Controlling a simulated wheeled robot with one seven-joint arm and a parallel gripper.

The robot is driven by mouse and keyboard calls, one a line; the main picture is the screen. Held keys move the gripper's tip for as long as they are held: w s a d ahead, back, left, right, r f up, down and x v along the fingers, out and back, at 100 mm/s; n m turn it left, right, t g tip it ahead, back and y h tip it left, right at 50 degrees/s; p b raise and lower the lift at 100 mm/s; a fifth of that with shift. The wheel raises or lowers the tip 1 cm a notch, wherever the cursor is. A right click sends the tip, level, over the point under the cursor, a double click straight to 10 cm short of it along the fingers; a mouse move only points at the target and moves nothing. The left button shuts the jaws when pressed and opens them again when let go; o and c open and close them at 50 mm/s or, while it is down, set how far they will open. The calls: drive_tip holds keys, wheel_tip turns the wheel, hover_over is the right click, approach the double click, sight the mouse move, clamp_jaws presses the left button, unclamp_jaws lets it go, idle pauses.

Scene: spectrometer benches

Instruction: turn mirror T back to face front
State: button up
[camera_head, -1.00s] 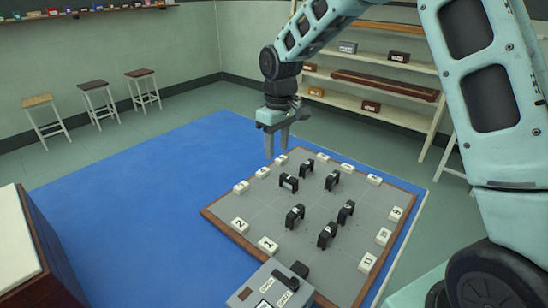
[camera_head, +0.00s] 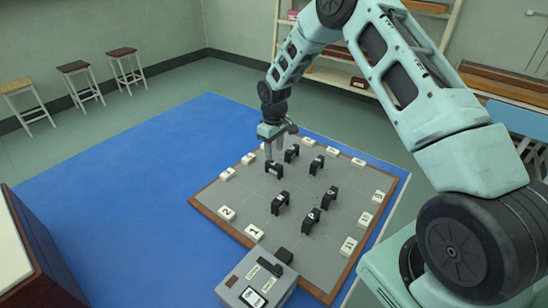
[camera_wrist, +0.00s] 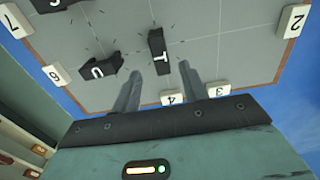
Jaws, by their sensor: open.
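Mirror T (camera_wrist: 158,52) is a small black block with a white T, standing on the grey board (camera_head: 245,200). In the wrist view it is just beyond my fingertips, roughly in line with the gap between them. In the head view mirror T (camera_head: 273,168) is right below my gripper (camera_head: 273,156). My gripper also shows in the wrist view (camera_wrist: 160,72); its two fingers are apart with nothing held. I cannot tell whether a finger touches the mirror.
Mirror U (camera_wrist: 98,68) stands close to the left of mirror T in the wrist view. Several other black mirrors stand on the board, and white numbered blocks line its edge. A grey control box (camera_head: 257,280) stands at the near edge. Blue mat (camera_head: 120,180) lies clear to the left.

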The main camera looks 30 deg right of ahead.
sight(274, 163)
drive_tip(key=shift+f+p, duration=0.55)
drive_tip(key=shift+f, duration=2.2)
clamp_jaws()
